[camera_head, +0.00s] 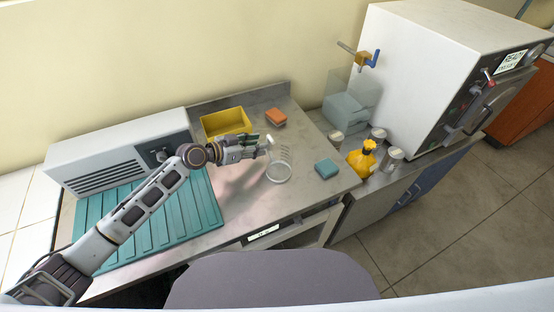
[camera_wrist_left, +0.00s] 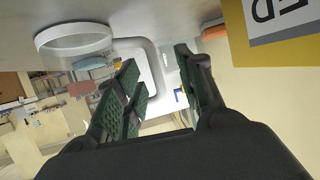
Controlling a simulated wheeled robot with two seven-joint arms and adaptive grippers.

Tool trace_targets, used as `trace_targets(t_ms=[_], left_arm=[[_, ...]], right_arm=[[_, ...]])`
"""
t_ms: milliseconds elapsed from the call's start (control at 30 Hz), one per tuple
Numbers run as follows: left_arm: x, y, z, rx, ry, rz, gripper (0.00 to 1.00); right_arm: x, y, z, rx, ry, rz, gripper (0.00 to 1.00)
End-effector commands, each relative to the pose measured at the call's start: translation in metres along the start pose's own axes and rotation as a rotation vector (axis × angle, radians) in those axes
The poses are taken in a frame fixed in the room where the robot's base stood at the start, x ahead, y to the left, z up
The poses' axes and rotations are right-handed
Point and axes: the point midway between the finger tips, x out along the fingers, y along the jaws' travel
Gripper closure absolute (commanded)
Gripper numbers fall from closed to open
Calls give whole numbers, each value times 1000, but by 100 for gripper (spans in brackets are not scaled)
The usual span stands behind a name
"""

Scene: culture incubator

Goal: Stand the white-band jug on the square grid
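A clear jug with a white band (camera_head: 279,181) is on the metal counter, just right of my left gripper. Its white band (camera_wrist_left: 72,50) also shows at the upper left in the left wrist view. My left gripper (camera_head: 264,144) is level with the jug's upper part. In the left wrist view its fingers (camera_wrist_left: 162,85) are apart, with a pale rounded loop, apparently the jug's handle, showing between them. I cannot tell whether they touch it. I cannot make out a square grid in either view. My right gripper is out of view.
A yellow bin (camera_head: 225,122) and an orange sponge (camera_head: 276,118) lie behind. A teal sponge (camera_head: 327,168) is at the right. A ridged teal mat (camera_head: 155,222) and a grey box (camera_head: 118,148) are at the left. A yellow bottle (camera_head: 362,158) stands beyond the counter's right edge.

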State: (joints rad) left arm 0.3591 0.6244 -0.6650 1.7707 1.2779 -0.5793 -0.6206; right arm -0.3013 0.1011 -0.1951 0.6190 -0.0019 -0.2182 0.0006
Motion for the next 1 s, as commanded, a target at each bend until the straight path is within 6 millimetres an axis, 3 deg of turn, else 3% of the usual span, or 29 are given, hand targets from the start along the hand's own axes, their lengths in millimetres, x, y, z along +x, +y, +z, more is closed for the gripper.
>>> trace_targets(t_ms=[600,1000], left_arm=[[44,7,-5,-1,1,0,62],[51,8,-4,1,0,0,62]], right_arm=[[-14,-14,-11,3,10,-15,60],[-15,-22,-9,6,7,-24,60]])
